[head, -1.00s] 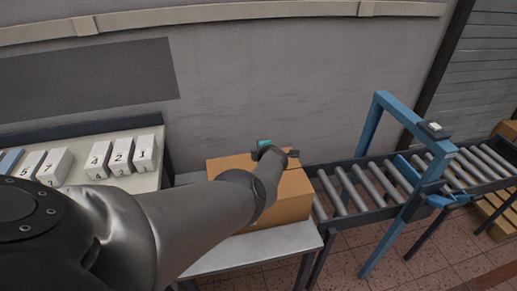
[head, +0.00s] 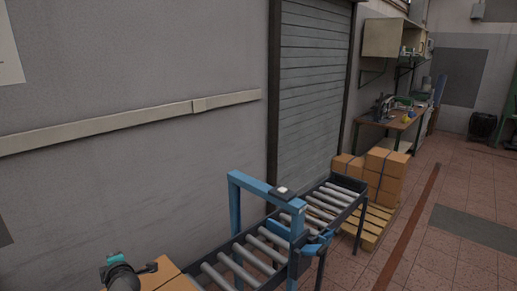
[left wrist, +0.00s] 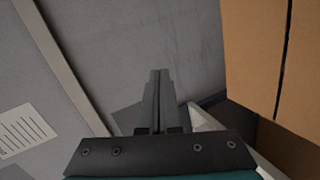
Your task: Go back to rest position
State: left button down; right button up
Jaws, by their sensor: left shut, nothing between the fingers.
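My left gripper (head: 151,268) shows at the bottom left of the head view, over or beside a brown cardboard box (head: 172,281); I cannot tell whether it touches it. In the left wrist view its two dark fingers (left wrist: 160,76) are together with nothing between them. The cardboard box (left wrist: 268,50) stands to the right of the fingers there, with a gap between. My right gripper is in neither view.
A roller conveyor (head: 262,252) with a blue frame (head: 235,203) runs right of the box. Beyond it, boxes (head: 386,178) stand on a wooden pallet (head: 372,228). The grey wall (head: 120,185) is close behind; tiled floor is free at right.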

pick_arm(q)
jog(key=s+d+f+m+h, duration=0.1)
jog(key=s+d+m+h, duration=0.55)
jog(key=d+m, duration=0.4)
jog(key=s+d+f+m+h, duration=0.1)
jog(key=s+d+m+h, duration=0.4)
jog(key=s+d+m, duration=0.45)
jog(key=s+d+r+m+g+y, duration=0.1)
jog(key=s+d+m+g, duration=0.25)
jog(key=s, duration=0.75)
jog(key=s+d+r+m+g+y, duration=0.1)
jog(key=s+d+m+g, duration=0.3)
jog(key=s, duration=0.7)
jog(key=s+f+b+x, duration=0.1)
jog(key=s+b+x, duration=0.25)
jog(key=x, duration=1.05)
jog(key=s+d+b+x, duration=0.1)
jog(key=s+b+x, duration=0.3)
jog(key=x, duration=1)
jog(key=s+a+f+b, duration=0.1)
jog(key=s+f+b, duration=0.4)
jog(key=f, duration=0.8)
jog(key=s+a+f+g+b, duration=0.1)
jog(key=s+f+b, duration=0.5)
jog(key=s+f, duration=0.4)
notch_tip(320, 180, down, 3)
jog(key=shift+s+a+r, duration=0.1)
jog(key=shift+s+a, duration=0.25)
jog(key=shift+a, duration=0.05)
jog(key=shift+g, duration=0.25)
